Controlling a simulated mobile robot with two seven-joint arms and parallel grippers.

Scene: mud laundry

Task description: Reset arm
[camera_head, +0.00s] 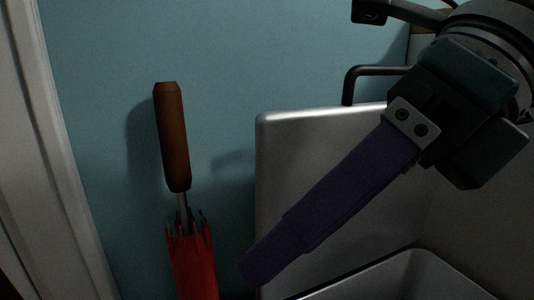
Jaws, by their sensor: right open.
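My right gripper (268,260) comes in from the upper right, with a dark body and a long purple finger pointing down and left. It is open, with nothing seen held in it. Its fingers line up in this view, so the gap between them is hidden. The finger passes in front of a metal sink. My left gripper is not in view.
A red folded umbrella (193,262) with a brown wooden handle (172,138) stands upright against the blue wall (235,60), left of my right gripper. The metal sink (300,145) fills the lower right. A dark faucet (375,71) shows behind it. A pale door frame (45,150) is at the left.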

